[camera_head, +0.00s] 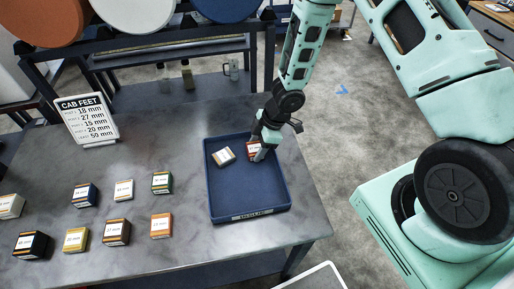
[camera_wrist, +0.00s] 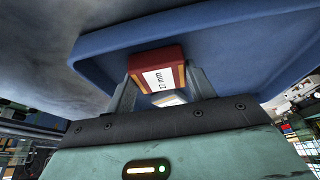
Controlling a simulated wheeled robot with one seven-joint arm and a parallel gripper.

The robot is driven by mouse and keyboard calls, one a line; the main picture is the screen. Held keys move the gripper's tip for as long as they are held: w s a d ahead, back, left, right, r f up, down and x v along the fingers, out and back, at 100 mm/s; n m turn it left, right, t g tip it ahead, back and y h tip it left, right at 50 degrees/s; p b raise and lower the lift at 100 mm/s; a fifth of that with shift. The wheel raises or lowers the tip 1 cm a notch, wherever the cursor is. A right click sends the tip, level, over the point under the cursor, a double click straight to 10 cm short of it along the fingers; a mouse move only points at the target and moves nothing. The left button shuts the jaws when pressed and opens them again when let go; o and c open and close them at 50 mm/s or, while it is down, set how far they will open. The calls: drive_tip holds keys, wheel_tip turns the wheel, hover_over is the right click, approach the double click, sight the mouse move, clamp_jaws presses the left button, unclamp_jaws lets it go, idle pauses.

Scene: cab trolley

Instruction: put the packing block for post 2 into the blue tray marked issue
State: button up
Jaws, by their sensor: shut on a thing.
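My gripper (camera_head: 262,146) is shut on a red block (camera_head: 253,148) with a white label. In the wrist view the red block (camera_wrist: 150,57) sits between the fingertips, and its label seems to read 27 mm, though the first digit is not sharp. The gripper holds it within the outline of the blue tray (camera_head: 271,208), near the back right; I cannot tell whether it touches the floor. The tray's front wall has a label plate. Another white-labelled block (camera_head: 223,156) lies in the tray to the left. The CAB FEET sign (camera_head: 88,119) appears to give post 2 as 27 mm.
Several labelled blocks stand in two rows on the grey table left of the tray, including a green one (camera_head: 161,183) and an orange one (camera_head: 161,226). A dark rack (camera_head: 175,50) with large discs is behind. The table between blocks and tray is clear.

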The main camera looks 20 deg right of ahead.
drive_tip(key=shift+f, duration=0.15)
drive_tip(key=o, duration=1.1)
